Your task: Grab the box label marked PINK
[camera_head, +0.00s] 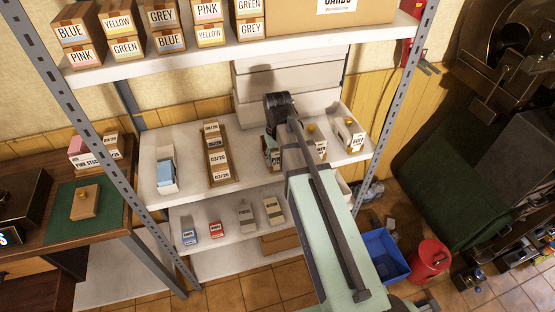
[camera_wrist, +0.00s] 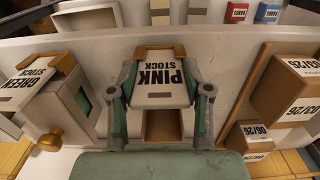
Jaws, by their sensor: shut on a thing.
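A white label reading PINK STOCK (camera_wrist: 161,80) appears upside down in the wrist view, with a tan edge piece at its top. My gripper (camera_wrist: 161,92) has one finger on each side of it and is shut on it. In the head view my arm hides most of the gripper and this label, at the middle shelf. Another PINK STOCK label (camera_head: 87,162) shows on the left desk. The top shelf holds boxes marked PINK (camera_head: 207,11).
A GREEN STOCK label (camera_wrist: 27,86) and a box with a brass knob (camera_wrist: 49,140) stand left of my gripper in the wrist view. Dated brown boxes (camera_wrist: 285,88) stand to the right. A shelf upright (camera_head: 116,140) and the top shelf's edge (camera_head: 230,43) bound the space.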

